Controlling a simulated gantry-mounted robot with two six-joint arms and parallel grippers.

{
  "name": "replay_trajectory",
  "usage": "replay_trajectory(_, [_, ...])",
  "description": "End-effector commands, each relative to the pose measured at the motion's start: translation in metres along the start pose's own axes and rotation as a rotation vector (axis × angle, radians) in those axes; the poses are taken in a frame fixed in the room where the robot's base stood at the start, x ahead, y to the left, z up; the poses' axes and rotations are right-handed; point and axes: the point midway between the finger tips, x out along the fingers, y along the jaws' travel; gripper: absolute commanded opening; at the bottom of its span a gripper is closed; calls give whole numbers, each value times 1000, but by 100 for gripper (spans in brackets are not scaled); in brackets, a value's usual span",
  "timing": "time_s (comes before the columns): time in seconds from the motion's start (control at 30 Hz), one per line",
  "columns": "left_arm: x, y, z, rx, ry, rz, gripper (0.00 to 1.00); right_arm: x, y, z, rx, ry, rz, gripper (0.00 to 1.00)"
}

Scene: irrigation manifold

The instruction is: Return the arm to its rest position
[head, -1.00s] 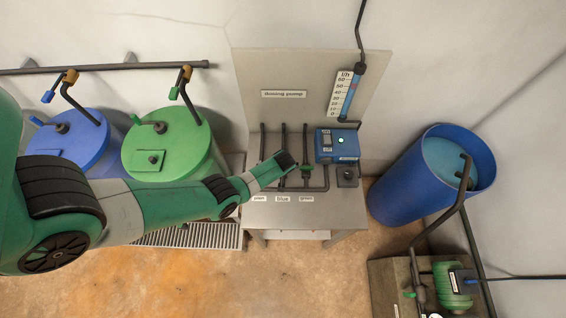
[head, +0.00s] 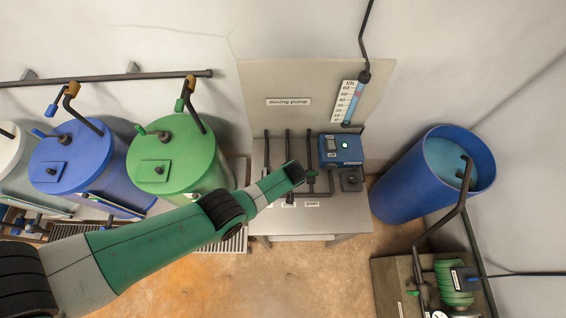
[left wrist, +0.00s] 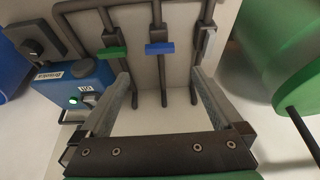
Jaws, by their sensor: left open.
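My left arm reaches in from the lower left in the head view. Its gripper (head: 300,172) is over the dosing bench (head: 340,221), in front of the pipes. In the left wrist view the gripper (left wrist: 160,76) is open, its fingers wide apart with nothing between them but the bench surface. Beyond the fingertips are a green valve handle (left wrist: 113,53), a blue valve handle (left wrist: 160,48) and a pale valve handle (left wrist: 208,44). The gripper hides part of the valves in the head view. My right gripper is not in view.
The blue dosing pump (head: 341,148) with a lit green button stands on the bench. Green (head: 178,162), blue (head: 82,165) and white (head: 12,150) tanks stand left. A blue barrel (head: 400,185) and a green pump (head: 452,282) are right. Floor before the bench is clear.

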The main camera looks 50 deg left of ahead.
Motion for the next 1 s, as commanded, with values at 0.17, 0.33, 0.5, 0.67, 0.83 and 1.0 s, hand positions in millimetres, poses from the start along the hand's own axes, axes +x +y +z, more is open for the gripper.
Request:
replay_trajectory(0.17, [0,-1,0,-1,0,-1,100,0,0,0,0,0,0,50])
replay_trajectory(0.33, [0,-1,0,-1,0,-1,100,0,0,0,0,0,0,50])
replay_trajectory(0.5, [-9,14,-12,-4,22,26,100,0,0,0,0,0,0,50])
replay_trajectory(0.67, [-60,70,-75,-67,146,188,100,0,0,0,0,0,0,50])
replay_trajectory(0.83, [-166,136,-158,-128,336,456,100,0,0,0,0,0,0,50])
replay_trajectory(1.0, [-300,169,-222,-124,555,715,100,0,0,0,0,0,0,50])
